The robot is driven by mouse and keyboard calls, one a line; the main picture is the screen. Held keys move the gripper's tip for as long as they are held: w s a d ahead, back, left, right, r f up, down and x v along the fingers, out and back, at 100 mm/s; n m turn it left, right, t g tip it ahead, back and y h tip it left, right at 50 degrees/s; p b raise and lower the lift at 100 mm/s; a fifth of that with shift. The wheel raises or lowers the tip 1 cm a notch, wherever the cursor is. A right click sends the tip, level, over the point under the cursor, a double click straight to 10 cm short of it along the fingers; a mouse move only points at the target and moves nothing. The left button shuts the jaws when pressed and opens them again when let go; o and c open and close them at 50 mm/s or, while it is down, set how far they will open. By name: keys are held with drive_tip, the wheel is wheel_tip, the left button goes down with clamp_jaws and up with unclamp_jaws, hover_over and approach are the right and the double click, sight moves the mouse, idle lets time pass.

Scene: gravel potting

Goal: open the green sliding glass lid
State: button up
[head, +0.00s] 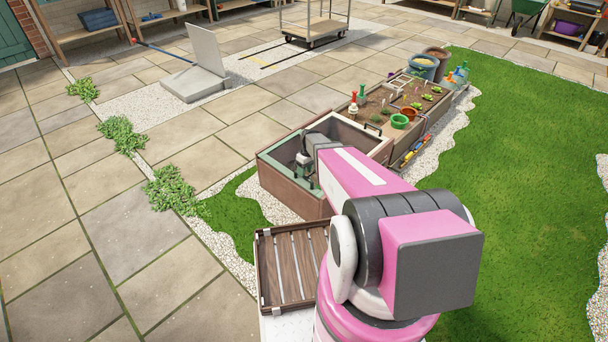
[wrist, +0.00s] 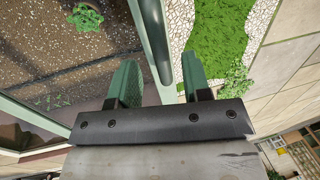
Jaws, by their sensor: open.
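The green sliding glass lid (wrist: 150,30) shows in the wrist view as a green frame edge with clear glass to its left, and soil and a small plant seen through it. A slim green bar, which looks like its handle (wrist: 174,40), runs along that edge. My gripper (wrist: 158,72) is open, one green finger on each side of the edge and bar; whether either finger touches them I cannot tell. In the head view my gripper (head: 304,160) is over the left part of the near cold frame box (head: 290,187), and my arm hides much of the lid.
A planter bed (head: 385,105) with seedlings, pots and tools adjoins the box behind. A slatted wooden tray (head: 290,265) lies in front of it. Grass (head: 520,150) is on the right; paving on the left is mostly clear. A cart (head: 315,25) stands far back.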

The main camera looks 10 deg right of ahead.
drive_tip(key=shift+s+a+f, duration=0.1)
drive_tip(key=shift+f, duration=0.5)
drive_tip(key=shift+s+a+f, duration=0.1)
drive_tip(key=shift+f, duration=0.45)
clamp_jaws()
drive_tip(key=w+d, duration=0.5)
drive_tip(key=d, duration=0.1)
drive_tip(key=w+d, duration=0.4)
drive_tip(key=d, duration=0.3)
drive_tip(key=w+d, duration=0.5)
drive_tip(key=d, duration=0.2)
drive_tip(key=shift+w, duration=0.3)
unclamp_jaws()
drive_tip(key=shift+r, duration=0.1)
